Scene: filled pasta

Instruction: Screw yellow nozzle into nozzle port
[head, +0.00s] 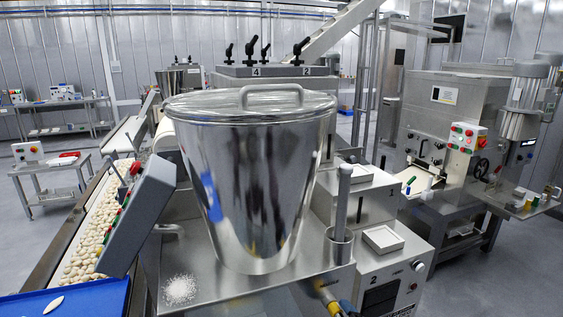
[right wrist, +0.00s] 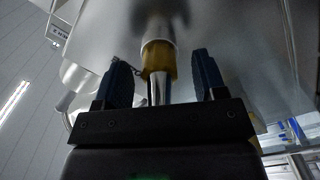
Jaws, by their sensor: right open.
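In the right wrist view, the yellow nozzle (right wrist: 158,62) shows as a yellow collar with a steel tube below it. It lines up with a pale-rimmed metal port (right wrist: 157,32) above it; I cannot tell how deep it sits. My right gripper (right wrist: 162,75) is open, with one dark blue finger on each side of the nozzle and a visible gap to both. In the head view, a yellow piece (head: 335,308), likely the same nozzle, shows at the bottom edge, partly cut off. My left gripper is in neither view.
A tilted control box (head: 137,218) and a conveyor of pasta (head: 98,232) lie left. A numbered grey unit (head: 385,270) stands right.

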